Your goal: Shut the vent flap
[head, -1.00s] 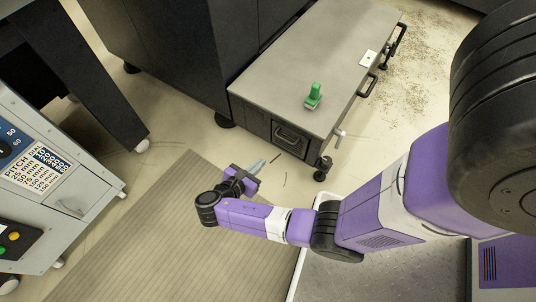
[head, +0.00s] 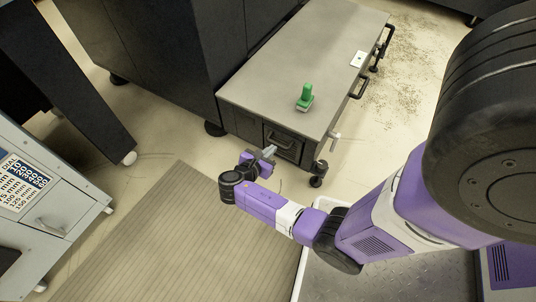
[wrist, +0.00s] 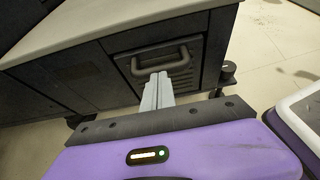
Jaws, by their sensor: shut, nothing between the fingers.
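The vent flap (head: 285,141) is a dark slatted panel with a bar handle, in the end of the low grey cabinet. In the wrist view the flap (wrist: 180,72) is straight ahead, its handle across its upper part. I cannot tell whether it stands slightly out from its frame. My gripper (head: 269,151) is shut and empty, just in front of the flap's lower left side. In the wrist view the closed fingers (wrist: 160,78) point at the flap just below the handle and hide part of it. I cannot tell whether they touch it.
A green-handled tool (head: 305,97) and a white plate (head: 358,59) are on the cabinet top (head: 300,50). A caster (head: 317,175) and small lever (head: 335,138) are at its near corner. A ribbed mat (head: 150,245) covers the floor at left, beside a control cabinet (head: 50,210).

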